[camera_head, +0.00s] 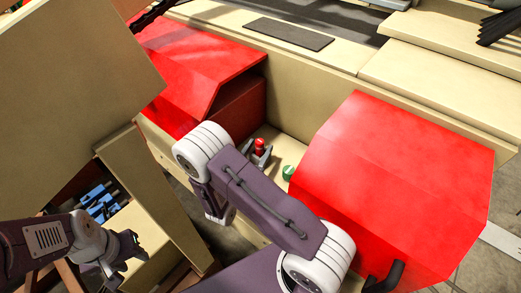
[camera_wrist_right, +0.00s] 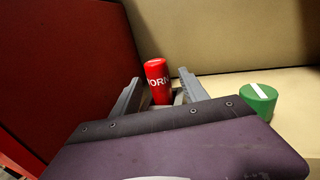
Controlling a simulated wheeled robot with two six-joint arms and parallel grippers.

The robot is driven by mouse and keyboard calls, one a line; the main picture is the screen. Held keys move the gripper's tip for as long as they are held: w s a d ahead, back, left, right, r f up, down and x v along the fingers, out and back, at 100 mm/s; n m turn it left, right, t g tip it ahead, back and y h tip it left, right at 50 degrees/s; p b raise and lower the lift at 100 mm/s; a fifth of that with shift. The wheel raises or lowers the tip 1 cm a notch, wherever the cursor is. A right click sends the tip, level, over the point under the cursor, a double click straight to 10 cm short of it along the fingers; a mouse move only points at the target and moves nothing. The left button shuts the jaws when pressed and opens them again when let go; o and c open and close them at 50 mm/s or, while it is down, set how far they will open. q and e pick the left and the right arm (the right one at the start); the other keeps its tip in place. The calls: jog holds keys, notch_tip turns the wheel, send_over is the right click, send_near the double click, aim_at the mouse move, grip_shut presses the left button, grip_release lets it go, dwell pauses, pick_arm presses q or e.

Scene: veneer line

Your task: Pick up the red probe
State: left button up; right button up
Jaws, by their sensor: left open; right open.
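The red probe (camera_head: 260,144) is a small upright red cylinder standing in the recess between two red housings. In the right wrist view the probe (camera_wrist_right: 157,79) shows white lettering on its side. My right gripper (camera_wrist_right: 160,84) is open, with one finger on each side of the probe; I cannot tell whether either touches it. In the head view the right gripper (camera_head: 258,156) is partly hidden behind my own arm. The probe's lower end is hidden by the gripper in the wrist view. My left gripper (camera_head: 132,252) is open and empty at lower left, far from the probe.
A green cylinder with a white stripe (camera_wrist_right: 259,101) stands right of the probe, also visible in the head view (camera_head: 288,173). Red housings flank the recess on the left (camera_head: 195,65) and right (camera_head: 400,180). A beige wall (camera_head: 305,95) closes its back.

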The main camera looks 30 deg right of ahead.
jog(key=shift+w+d+r, duration=0.15)
jog(key=shift+d+r, duration=0.05)
jog(key=shift+w+d+f, duration=0.1)
jog(key=shift+w+d, duration=0.1)
grip_shut()
jog(key=shift+s+a, duration=0.1)
notch_tip(320, 180, up, 10)
jog(key=shift+r+b, duration=0.1)
jog(key=shift+b, duration=0.5)
